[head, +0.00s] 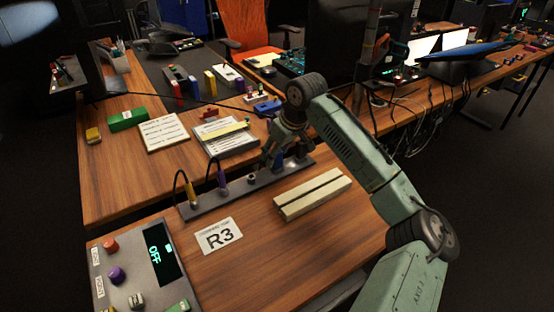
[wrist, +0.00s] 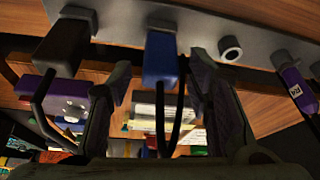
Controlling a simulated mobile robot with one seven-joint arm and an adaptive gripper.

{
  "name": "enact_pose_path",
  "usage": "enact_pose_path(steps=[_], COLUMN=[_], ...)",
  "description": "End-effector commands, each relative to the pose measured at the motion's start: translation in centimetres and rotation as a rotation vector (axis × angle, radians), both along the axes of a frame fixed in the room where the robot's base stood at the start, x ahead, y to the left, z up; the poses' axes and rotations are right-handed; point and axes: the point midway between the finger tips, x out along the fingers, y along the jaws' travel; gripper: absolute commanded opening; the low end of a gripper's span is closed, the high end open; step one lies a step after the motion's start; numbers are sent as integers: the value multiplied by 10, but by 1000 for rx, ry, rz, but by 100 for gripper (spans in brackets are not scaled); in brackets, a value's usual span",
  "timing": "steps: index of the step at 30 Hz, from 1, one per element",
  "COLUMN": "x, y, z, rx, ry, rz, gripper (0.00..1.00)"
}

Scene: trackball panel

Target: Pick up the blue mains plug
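The blue mains plug (wrist: 160,58) is seated in the grey socket strip, and its dark cable loops down toward my wrist in the wrist view. My gripper (wrist: 161,72) is open, with one finger on each side of the blue plug. A narrow gap shows between the plug and each finger, so the fingers do not appear to press on it. In the head view, my gripper (head: 283,158) is over the far part of the socket strip (head: 237,187) and largely hides the blue plug.
A black plug (wrist: 65,45) sits close beside one finger. An empty socket (wrist: 231,48) and a purple plug (wrist: 292,85) are on the other side. A yellow plug (head: 191,194) is at the strip's near end. A cream grooved block (head: 312,195) lies in front.

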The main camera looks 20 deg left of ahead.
Motion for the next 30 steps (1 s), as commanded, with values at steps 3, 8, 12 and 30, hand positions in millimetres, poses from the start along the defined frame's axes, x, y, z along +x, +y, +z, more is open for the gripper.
enact_pose_path(steps=[3, 8, 12, 30], x=[0, 0, 0, 1], y=[0, 0, 0, 0], z=[0, 0, 0, 16], rx=[0, 0, 0, 1], ry=[0, 0, 0, -5], rz=[0, 0, 0, 1], gripper=[36, 25, 16, 3])
